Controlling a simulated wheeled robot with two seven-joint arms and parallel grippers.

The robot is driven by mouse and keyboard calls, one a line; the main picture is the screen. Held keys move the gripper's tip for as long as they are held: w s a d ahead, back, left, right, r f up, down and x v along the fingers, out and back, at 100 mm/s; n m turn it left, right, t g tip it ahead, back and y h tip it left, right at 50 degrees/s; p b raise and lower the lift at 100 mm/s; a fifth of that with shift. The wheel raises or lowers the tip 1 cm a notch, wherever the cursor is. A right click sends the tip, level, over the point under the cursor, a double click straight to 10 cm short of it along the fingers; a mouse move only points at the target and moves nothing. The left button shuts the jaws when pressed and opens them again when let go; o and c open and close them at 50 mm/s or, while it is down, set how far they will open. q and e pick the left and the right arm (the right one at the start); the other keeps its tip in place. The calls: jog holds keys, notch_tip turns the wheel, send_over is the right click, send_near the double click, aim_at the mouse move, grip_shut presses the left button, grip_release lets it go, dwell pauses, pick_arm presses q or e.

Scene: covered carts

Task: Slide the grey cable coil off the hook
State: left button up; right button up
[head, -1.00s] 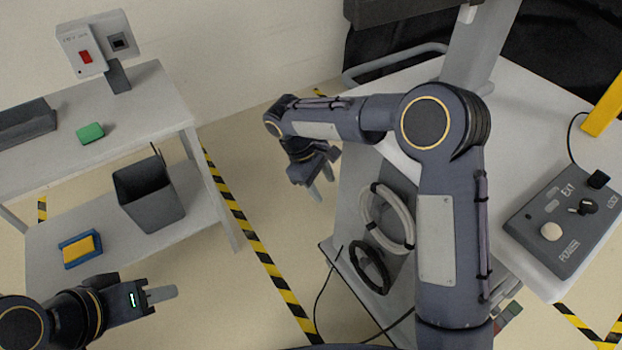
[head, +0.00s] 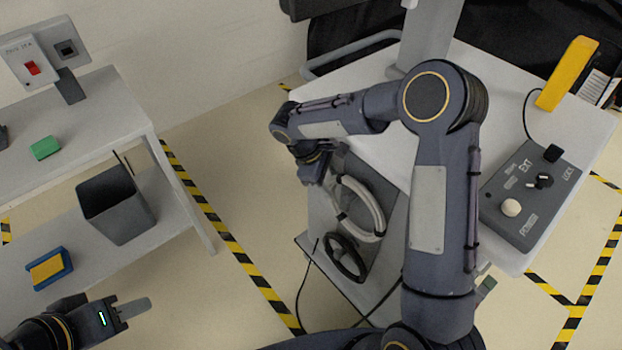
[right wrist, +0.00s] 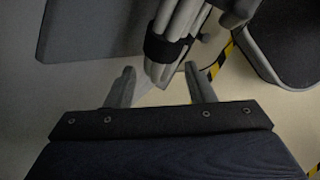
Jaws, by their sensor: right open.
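The grey cable coil (head: 374,222) hangs on the side of the cart at the middle, partly behind my right arm. Its pale strands with a black band (right wrist: 165,48) show close up in the right wrist view. My right gripper (right wrist: 160,82) is open, with the lower end of the strands between or just beyond its fingertips; I cannot tell which. In the head view the gripper (head: 322,176) is at the coil's upper left. I cannot clearly make out the hook. My left gripper (head: 134,307) is at lower left, away from the coil; its finger gap does not show.
A black coil (head: 334,262) hangs just below the grey one. The cart top (head: 482,105) carries a control box (head: 530,195) and a yellow upright piece (head: 567,73). A shelf unit (head: 105,90) with a grey bin (head: 117,205) stands left; striped floor lies between.

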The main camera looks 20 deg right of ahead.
jog(key=shift+d+f, duration=0.2)
jog(key=shift+f, duration=0.35)
grip_shut()
jog(key=c, duration=0.7)
grip_release()
grip_shut()
jog(key=shift+r+p, duration=0.5)
jog(key=shift+r, duration=0.2)
jog(key=s+a, duration=0.4)
jog(key=a, duration=0.5)
jog(key=shift+a+b, duration=0.15)
jog(key=shift+b, duration=0.25)
